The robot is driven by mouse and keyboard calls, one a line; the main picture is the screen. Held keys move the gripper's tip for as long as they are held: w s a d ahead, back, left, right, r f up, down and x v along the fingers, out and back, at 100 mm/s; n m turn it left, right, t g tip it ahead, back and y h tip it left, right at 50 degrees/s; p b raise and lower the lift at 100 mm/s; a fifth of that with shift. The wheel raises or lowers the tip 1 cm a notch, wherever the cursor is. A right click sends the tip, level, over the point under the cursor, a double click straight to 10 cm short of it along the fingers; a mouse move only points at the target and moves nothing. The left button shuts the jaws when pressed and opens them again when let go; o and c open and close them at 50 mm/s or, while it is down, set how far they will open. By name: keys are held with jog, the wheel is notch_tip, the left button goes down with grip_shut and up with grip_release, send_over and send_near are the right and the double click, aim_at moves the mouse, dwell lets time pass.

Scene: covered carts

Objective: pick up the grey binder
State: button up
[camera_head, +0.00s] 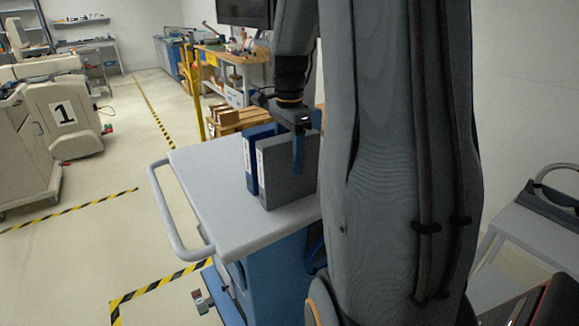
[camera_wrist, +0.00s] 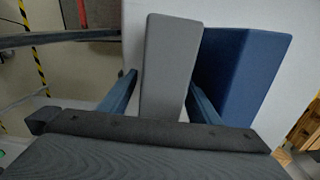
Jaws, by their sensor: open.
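The grey binder (camera_head: 288,170) stands upright on the light grey cart top (camera_head: 210,200) in the head view. A blue binder (camera_head: 251,160) stands right beside it on its left. My gripper (camera_head: 299,150) is over the grey binder, with one finger showing in front of its face. In the wrist view the grey binder (camera_wrist: 168,70) lies between the two open fingers of my gripper (camera_wrist: 160,95). The right finger reaches into the space between the grey binder and the blue binder (camera_wrist: 238,70). I cannot tell whether either finger touches a binder.
The cart's push handle (camera_head: 165,215) is at its left end. The left part of the cart top is clear. A yellow post (camera_head: 191,90) and wooden pallets (camera_head: 235,118) stand behind the cart. A grey cart (camera_head: 540,225) is at the right.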

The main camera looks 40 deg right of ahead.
jog(key=shift+f, duration=0.3)
grip_shut()
jog(key=shift+r, duration=0.1)
